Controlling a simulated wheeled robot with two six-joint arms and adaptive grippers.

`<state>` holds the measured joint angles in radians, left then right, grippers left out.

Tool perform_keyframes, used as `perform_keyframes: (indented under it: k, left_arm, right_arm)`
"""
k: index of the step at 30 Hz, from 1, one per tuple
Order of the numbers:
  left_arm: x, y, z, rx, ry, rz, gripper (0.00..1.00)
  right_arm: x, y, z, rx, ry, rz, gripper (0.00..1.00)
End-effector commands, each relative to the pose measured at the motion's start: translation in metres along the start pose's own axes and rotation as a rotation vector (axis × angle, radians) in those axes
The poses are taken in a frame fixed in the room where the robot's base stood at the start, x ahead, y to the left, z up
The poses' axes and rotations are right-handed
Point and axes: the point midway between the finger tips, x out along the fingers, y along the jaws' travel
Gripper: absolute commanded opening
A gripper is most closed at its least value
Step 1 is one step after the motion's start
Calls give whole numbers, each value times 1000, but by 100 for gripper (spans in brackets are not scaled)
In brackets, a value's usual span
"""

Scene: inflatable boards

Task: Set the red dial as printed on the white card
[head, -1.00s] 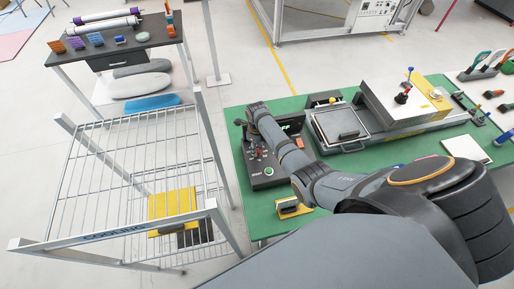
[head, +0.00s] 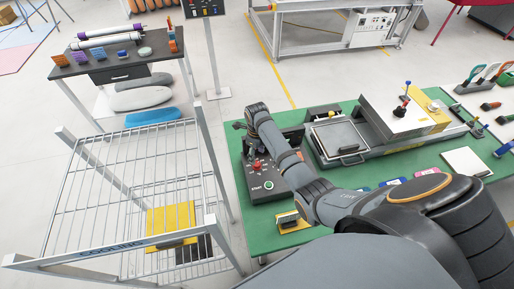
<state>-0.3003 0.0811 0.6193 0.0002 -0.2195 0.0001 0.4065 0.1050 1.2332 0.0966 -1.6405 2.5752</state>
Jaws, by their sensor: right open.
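The black control box (head: 283,187) lies at the left end of the green table. A small red dial or knob (head: 257,165) is on its top, left of my forearm. A green button marked START is near its front. My right arm crosses the table from the lower right, its wrist above the box's back end. A flat white square, perhaps the white card (head: 467,161), lies at the table's right; no print is readable. My left gripper is out of view.
A grey press-like machine (head: 338,138) with a tray stands behind my forearm. Several coloured cards (head: 396,182) lie near my elbow. A small yellow stand (head: 291,223) is at the front edge. A wire rack (head: 130,190) stands left of the table.

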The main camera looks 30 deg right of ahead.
Motion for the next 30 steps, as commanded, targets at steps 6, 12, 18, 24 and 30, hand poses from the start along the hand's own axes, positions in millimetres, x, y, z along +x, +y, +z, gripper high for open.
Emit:
perform_keyframes:
  k: [6, 12, 18, 24, 30]
  left_arm:
    - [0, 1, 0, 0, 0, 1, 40]
    - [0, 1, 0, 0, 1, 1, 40]
    - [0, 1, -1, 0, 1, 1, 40]
    - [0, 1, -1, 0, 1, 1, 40]
    - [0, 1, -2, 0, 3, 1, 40]
  right_arm:
    - [-45, 0, 0, 0, 0, 0, 54]
    - [-59, 0, -1, 0, 2, 1, 54]
    - [-60, 0, -1, 0, 2, 2, 54]
    - [-60, 0, -1, 0, 2, 2, 54]
    - [-59, 0, -1, 0, 2, 2, 54]
